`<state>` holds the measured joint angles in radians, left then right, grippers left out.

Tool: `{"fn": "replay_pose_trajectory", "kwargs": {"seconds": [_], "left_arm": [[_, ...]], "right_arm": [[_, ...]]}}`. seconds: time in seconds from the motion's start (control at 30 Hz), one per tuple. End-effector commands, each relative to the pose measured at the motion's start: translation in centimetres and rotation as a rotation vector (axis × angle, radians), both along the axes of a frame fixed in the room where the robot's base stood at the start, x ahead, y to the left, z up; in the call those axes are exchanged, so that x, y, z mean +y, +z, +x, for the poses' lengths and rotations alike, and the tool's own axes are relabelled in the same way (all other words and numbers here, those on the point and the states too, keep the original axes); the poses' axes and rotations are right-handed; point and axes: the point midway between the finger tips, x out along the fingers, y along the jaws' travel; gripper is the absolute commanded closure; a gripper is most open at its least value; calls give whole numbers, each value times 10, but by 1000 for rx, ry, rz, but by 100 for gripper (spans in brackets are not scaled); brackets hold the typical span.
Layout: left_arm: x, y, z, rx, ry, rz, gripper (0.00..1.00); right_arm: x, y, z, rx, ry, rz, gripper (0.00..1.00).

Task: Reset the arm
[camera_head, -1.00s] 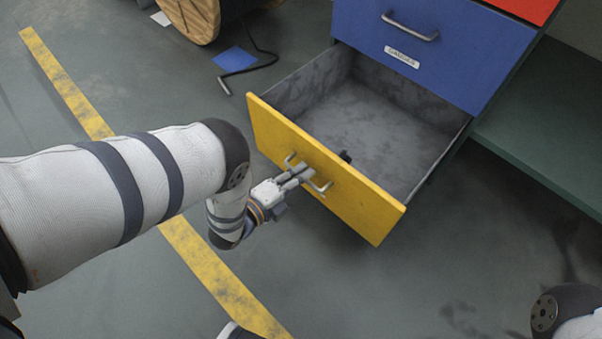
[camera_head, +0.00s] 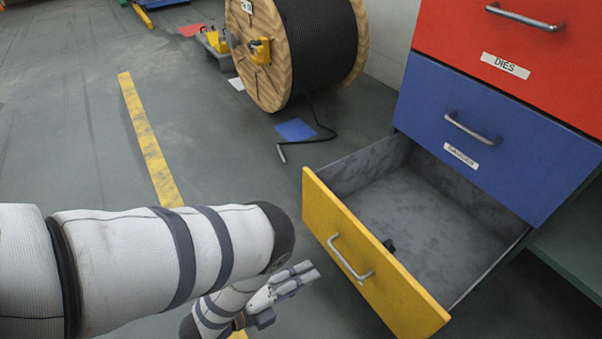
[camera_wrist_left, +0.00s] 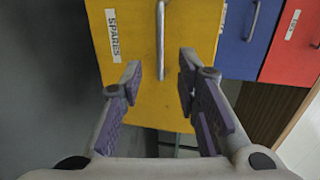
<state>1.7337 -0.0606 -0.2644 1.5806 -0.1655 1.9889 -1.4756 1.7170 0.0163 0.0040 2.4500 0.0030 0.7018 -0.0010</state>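My left gripper (camera_head: 306,274) is in front of the yellow drawer (camera_head: 372,262), left of and apart from its metal handle (camera_head: 350,262). In the left wrist view the left gripper (camera_wrist_left: 159,80) is open and empty, with the handle (camera_wrist_left: 160,40) beyond the fingertips. The yellow drawer front (camera_wrist_left: 135,35) carries a SPARES label there. The drawer is pulled out, its grey inside mostly bare, with a small dark thing (camera_head: 389,245) at the front wall. My right gripper is not in view.
Above are a closed blue drawer (camera_head: 490,140) and a closed red drawer (camera_head: 510,45). A wooden cable reel (camera_head: 280,50) stands behind, with a blue sheet (camera_head: 296,129) and a dark bent bar (camera_head: 310,140) on the floor. The floor at left is clear.

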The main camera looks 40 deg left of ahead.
Motion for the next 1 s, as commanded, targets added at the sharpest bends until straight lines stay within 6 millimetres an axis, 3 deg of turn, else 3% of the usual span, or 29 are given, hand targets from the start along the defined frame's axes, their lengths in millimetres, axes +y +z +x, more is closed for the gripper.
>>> {"fn": "replay_pose_trajectory", "kwargs": {"seconds": [0.47,0.57,0.67,0.73,0.8,0.87,0.9,1.0], "left_arm": [[2,1,-6,0,0,-1,70],[6,-12,-17,92,37,-32,70],[20,-52,-68,417,195,-143,70],[31,-80,-131,711,387,-249,70],[37,-92,-200,976,610,-339,70],[38,-90,-260,1172,814,-396,70],[37,-82,-299,1289,957,-421,70],[29,-45,-392,1536,1333,-440,70]], "right_arm": [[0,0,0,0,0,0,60],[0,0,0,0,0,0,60],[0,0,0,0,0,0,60],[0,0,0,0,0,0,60],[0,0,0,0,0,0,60],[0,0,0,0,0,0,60],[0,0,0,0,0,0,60],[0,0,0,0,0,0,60]]}}
